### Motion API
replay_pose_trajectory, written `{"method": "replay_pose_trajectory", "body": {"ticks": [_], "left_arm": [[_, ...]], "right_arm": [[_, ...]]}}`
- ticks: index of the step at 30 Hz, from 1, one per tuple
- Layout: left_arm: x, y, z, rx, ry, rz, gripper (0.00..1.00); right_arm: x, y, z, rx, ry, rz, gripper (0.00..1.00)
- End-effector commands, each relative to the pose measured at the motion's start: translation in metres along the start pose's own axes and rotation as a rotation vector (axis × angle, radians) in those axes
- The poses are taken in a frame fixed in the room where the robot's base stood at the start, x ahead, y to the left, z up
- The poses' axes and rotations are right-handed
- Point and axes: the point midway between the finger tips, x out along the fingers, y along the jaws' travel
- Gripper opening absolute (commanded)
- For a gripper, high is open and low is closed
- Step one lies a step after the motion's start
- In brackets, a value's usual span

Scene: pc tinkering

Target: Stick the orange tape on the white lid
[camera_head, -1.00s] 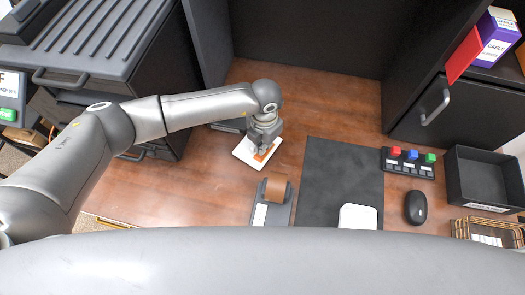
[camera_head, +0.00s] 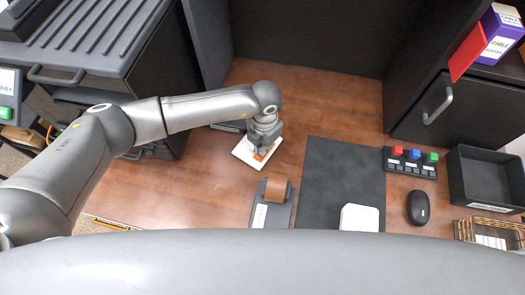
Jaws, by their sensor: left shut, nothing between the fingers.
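The white lid (camera_head: 247,158) lies flat on the wooden desk, left of the middle. A small piece of orange tape (camera_head: 260,156) shows on or just over the lid, right under my left gripper (camera_head: 262,149). The gripper points down at it and looks shut, with its fingertips partly hidden by its own body. I cannot tell whether the fingers touch the tape. A tape dispenser (camera_head: 262,214) with a brown-orange roll (camera_head: 276,189) stands in front of the lid. My right gripper does not show.
A black mat (camera_head: 335,175) lies right of the dispenser, with a white box (camera_head: 360,217) at its front. A switch panel (camera_head: 409,163), a black mouse (camera_head: 418,207) and a black bin (camera_head: 485,180) are to the right. My grey arm crosses the left side.

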Motion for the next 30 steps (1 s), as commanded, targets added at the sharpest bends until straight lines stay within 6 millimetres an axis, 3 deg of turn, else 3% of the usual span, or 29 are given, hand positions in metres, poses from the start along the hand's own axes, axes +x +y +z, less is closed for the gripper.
{"method": "replay_pose_trajectory", "body": {"ticks": [30], "left_arm": [[0.0043,-0.0001,-0.0005,0.0,0.001,0.0,0.0]], "right_arm": [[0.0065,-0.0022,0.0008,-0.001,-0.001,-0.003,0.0]]}}
